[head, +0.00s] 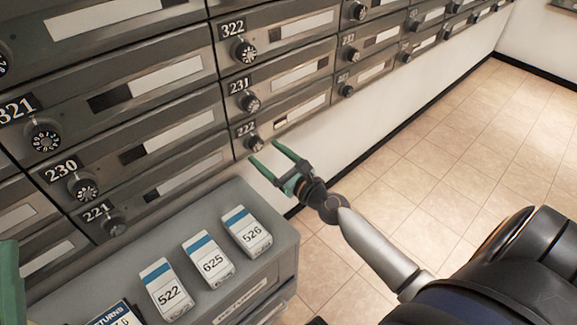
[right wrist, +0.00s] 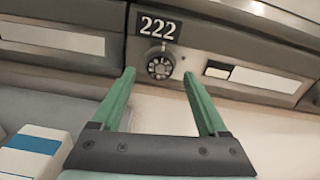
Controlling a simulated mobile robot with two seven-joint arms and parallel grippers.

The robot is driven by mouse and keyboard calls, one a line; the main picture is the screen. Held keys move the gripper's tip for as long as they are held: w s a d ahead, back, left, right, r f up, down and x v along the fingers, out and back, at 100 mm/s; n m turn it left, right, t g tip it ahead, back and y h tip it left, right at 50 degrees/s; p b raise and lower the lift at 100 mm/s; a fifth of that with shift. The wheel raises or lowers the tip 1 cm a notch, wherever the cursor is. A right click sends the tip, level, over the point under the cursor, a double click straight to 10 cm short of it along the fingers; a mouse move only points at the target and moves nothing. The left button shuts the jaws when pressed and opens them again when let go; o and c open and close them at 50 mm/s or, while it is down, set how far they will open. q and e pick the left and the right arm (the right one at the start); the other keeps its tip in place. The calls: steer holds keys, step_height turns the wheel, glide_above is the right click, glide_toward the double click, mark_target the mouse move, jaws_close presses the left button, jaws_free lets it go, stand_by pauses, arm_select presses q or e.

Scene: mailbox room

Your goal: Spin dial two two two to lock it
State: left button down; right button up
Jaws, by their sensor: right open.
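The dial of box 222 (head: 255,144) is a round dark knob under its number plate, on the bottom row of the mailbox wall. In the right wrist view the dial (right wrist: 160,66) sits just beyond the fingertips, between them, below the plate 222 (right wrist: 159,27). My right gripper (head: 263,152) has green fingers, open and empty, pointing at the dial; it also shows in the right wrist view (right wrist: 158,74). I cannot tell from the views whether a fingertip touches the dial. A green part of my left gripper (head: 10,285) shows at the left edge; its fingertips are not clearly visible.
Boxes 221 (head: 112,222) and 231 (head: 250,102) are neighbours with similar dials. A grey cabinet (head: 262,268) stands below at left, with cartons 526 (head: 247,232), 625 (head: 208,259) and 522 (head: 166,288) on top. The tiled floor (head: 500,150) at right is clear.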

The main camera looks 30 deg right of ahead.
steer(key=s+d+b, duration=0.1)
steer(key=s+b, duration=0.1)
steer(key=s, duration=0.8)
steer(key=shift+d, duration=0.2)
